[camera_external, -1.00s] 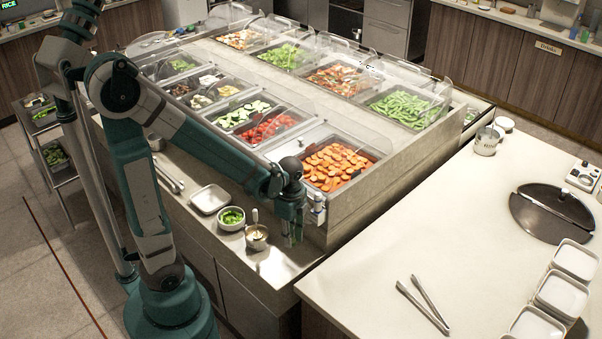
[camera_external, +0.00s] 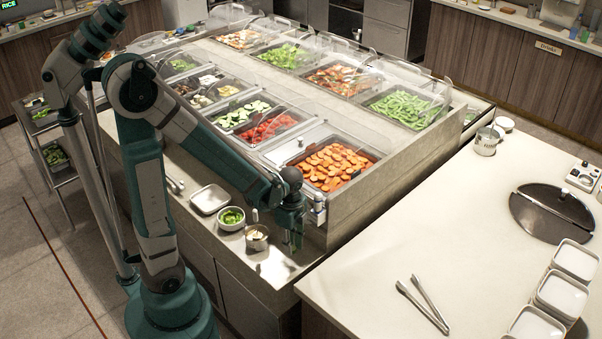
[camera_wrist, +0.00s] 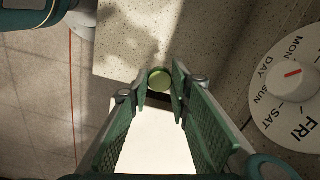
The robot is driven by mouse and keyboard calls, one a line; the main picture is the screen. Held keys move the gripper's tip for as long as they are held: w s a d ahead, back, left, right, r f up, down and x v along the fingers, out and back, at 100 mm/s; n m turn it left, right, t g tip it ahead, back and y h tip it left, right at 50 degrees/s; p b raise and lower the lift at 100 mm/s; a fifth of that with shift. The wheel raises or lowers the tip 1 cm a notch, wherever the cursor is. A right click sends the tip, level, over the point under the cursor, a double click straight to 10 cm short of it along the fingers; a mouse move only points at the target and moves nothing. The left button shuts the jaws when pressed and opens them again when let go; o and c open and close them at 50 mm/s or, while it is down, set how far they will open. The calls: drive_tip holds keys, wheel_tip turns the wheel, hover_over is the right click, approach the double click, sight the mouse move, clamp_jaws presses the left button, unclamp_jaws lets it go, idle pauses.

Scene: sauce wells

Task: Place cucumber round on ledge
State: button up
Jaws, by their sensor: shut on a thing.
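A green cucumber round (camera_wrist: 159,80) sits between the fingertips of my gripper (camera_wrist: 158,87) in the wrist view. My gripper is shut on it. In the external view my gripper (camera_external: 294,242) points down over the speckled stone ledge (camera_external: 271,283) near its front right corner; the round is too small to make out there. The ledge (camera_wrist: 128,42) also shows in the wrist view, beyond the fingertips. I cannot tell whether the round touches the ledge.
A white day dial (camera_wrist: 292,75) lies right of my gripper in the wrist view. On the ledge stand a cup with a utensil (camera_external: 257,238), a bowl of greens (camera_external: 231,217) and a white tray (camera_external: 209,199). A carrot well (camera_external: 332,165) is behind. Tongs (camera_external: 423,306) lie on the right counter.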

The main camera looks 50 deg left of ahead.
sight(292, 262)
drive_tip(key=shift+f, duration=0.9)
drive_tip(key=shift+f, duration=0.1)
drive_tip(key=shift+f+b, duration=0.75)
drive_tip(key=shift+f, duration=1.25)
drive_tip(key=shift+f, duration=0.1)
drive_tip(key=o, duration=0.6)
drive_tip(key=shift+o, duration=0.2)
drive_tip(key=shift+r+p, duration=1.55)
drive_tip(key=shift+r, duration=4.6)
